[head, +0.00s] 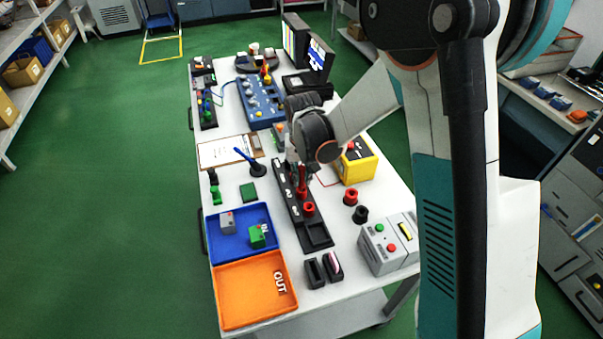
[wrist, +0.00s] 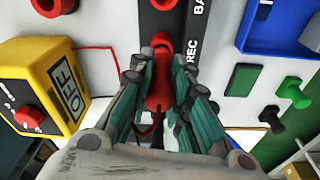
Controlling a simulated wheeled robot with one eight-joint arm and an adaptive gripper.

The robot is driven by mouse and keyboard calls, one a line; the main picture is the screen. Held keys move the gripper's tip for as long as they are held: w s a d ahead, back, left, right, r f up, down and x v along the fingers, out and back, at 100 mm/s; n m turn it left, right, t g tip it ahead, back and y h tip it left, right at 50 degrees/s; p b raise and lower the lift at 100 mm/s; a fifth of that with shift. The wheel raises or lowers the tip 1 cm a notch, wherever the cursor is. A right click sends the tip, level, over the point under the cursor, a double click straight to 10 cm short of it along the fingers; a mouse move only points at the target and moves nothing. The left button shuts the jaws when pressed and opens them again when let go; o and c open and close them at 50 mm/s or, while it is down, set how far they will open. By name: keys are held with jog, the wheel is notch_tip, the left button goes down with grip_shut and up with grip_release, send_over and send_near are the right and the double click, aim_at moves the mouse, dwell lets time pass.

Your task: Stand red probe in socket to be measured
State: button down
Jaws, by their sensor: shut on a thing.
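The red probe (head: 301,184) is upright in my gripper (head: 294,160), over the long black labelled strip (head: 318,235). In the wrist view my gripper's fingers (wrist: 160,75) close on the red probe (wrist: 158,88) from both sides, with a red lead curving below it. A red ring-shaped socket (head: 309,209) sits on the strip, nearer the front than the probe; it also shows at the top of the wrist view (wrist: 164,4). The strip's labels include "REC" and a partly cut "BA". I cannot tell whether the probe's lower end touches the strip.
A yellow box (head: 358,165) marked OFF stands right of the strip. A red holder (head: 350,197) and a black holder (head: 361,214) stand nearby. A blue tray (head: 214,243) with blocks and an orange OUT tray (head: 240,296) lie left.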

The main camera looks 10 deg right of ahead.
jog(key=shift+f+b, duration=0.6)
jog(key=shift+f, duration=0.15)
jog(key=c, duration=1.4)
grip_release()
jog(key=shift+r, duration=0.15)
jog(key=r, duration=0.4)
jog(key=s+r, duration=0.1)
jog(key=r, duration=0.6)
jog(key=shift+s+r, duration=0.25)
jog(key=shift+r, duration=0.1)
